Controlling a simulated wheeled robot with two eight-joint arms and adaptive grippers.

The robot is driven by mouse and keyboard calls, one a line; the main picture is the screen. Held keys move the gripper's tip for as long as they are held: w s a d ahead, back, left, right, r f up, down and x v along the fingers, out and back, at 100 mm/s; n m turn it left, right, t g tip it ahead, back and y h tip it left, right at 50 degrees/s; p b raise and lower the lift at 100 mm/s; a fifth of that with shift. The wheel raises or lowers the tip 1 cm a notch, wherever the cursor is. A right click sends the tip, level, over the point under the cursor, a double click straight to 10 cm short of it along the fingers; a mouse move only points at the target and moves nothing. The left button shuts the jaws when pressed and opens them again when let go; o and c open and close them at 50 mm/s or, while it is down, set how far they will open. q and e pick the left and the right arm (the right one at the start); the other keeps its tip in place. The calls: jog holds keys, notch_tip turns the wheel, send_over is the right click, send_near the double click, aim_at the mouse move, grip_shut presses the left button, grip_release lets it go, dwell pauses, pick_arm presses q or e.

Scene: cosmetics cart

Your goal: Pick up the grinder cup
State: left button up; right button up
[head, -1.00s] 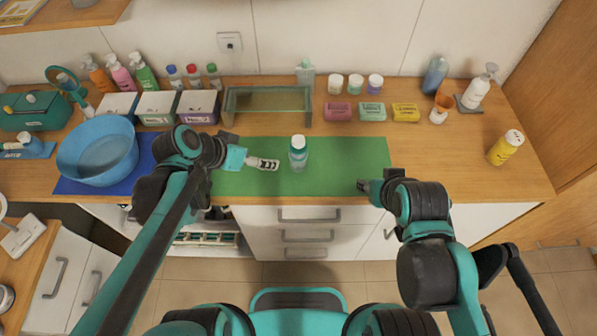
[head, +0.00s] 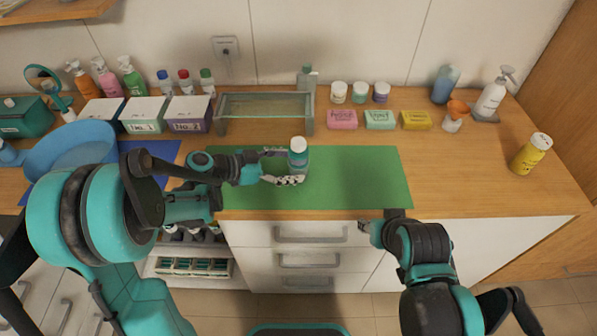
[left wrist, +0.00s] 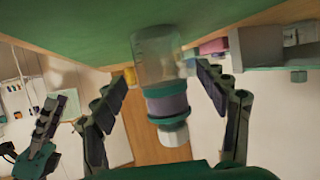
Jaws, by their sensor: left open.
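The grinder cup (head: 298,158), a small clear and teal container with a white cap, stands upright on the green mat (head: 350,180). In the left wrist view the cup (left wrist: 160,65) appears upside down, with its clear body, purple band and white cap. My left gripper (head: 291,167) is open and reaches in from the left, one finger on each side of the cup. In the left wrist view the fingers (left wrist: 160,82) flank it with gaps visible. My right gripper (head: 366,228) hangs by the counter's front edge; its jaws are too small to read.
Behind the mat stand a glass-sided rack (head: 265,106) and several soap boxes, including a pink one (head: 342,119). White-lidded jars (head: 360,92) stand behind those. A blue basin (head: 70,150) is at the left, partly hidden by my arm. The mat right of the cup is clear.

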aim_at(299, 155)
pick_arm(q)
jog(key=x, duration=0.3)
jog(key=shift+w+f+b, duration=0.1)
jog(key=shift+f+b, duration=0.05)
jog(key=shift+b, duration=0.25)
jog(key=c, duration=1.4)
pick_arm(e)
jog(key=shift+f, duration=0.7)
pick_arm(q)
jog(key=shift+r+p, duration=0.4)
jog(key=shift+r, duration=0.3)
notch_tip(299, 155, up, 3)
jog(key=shift+f+p, duration=0.1)
jog(key=shift+p, duration=0.7)
jog(key=s+d+r+p, duration=0.1)
jog(key=s+d+r, duration=0.1)
jog(key=d, duration=0.1)
jog(key=s+d+r+p, duration=0.1)
jog(key=s+d+r, duration=0.1)
jog(key=d, duration=0.1)
jog(key=s+d+r+p, duration=0.2)
jog(key=d+r, duration=0.1)
jog(key=d, duration=0.1)
pick_arm(e)
notch_tip(299, 155, up, 6)
jog(key=shift+r, duration=0.15)
